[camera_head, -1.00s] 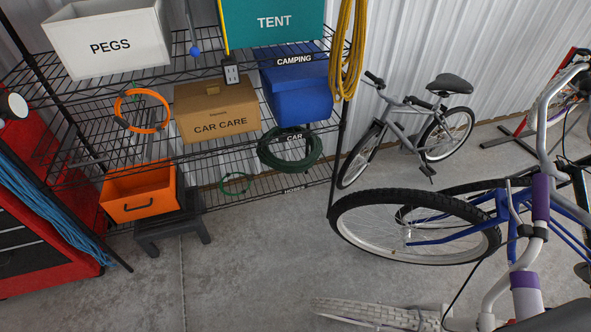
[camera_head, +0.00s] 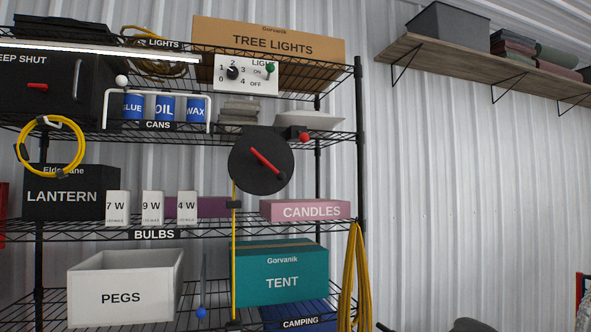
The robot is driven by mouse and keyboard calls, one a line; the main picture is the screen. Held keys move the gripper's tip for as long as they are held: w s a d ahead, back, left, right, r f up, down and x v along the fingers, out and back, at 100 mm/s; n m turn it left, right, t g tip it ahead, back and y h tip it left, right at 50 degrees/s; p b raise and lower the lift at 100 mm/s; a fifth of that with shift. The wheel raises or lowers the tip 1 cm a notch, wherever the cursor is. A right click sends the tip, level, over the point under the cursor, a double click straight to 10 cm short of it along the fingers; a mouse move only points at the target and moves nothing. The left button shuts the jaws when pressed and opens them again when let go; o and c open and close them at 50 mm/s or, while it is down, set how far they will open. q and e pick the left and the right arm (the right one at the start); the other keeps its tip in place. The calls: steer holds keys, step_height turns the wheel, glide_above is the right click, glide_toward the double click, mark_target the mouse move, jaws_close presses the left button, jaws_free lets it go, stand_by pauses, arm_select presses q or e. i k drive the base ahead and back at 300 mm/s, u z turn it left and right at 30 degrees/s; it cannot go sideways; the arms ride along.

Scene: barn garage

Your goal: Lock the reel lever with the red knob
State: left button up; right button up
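A round black reel (camera_head: 248,172) hangs at the front of the shelf rack, below the cans shelf. A red bar (camera_head: 266,161) lies diagonally across its face, with a dark end at lower right. A small red knob (camera_head: 304,138) shows just right of the reel's top, at the shelf edge; its lever is too small to read. A yellow cord (camera_head: 234,250) drops from the reel past a dark block. Other knobs are white (camera_head: 122,80), green (camera_head: 270,68) and blue (camera_head: 201,312). Neither of my grippers is in view.
The wire rack holds a lantern box (camera_head: 70,196), bulb boxes, a pink candles box (camera_head: 305,211), a teal tent box (camera_head: 282,280) and a white pegs bin (camera_head: 125,300). A yellow hose loop (camera_head: 356,280) hangs at its right. A wooden wall shelf (camera_head: 450,60) is upper right.

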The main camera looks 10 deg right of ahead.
mark_target(304, 138)
steer(key=z, duration=0.05)
steer(key=k, duration=0.65)
steer(key=u, duration=0.8)
steer(key=i, duration=1.2)
steer(key=z, duration=0.5)
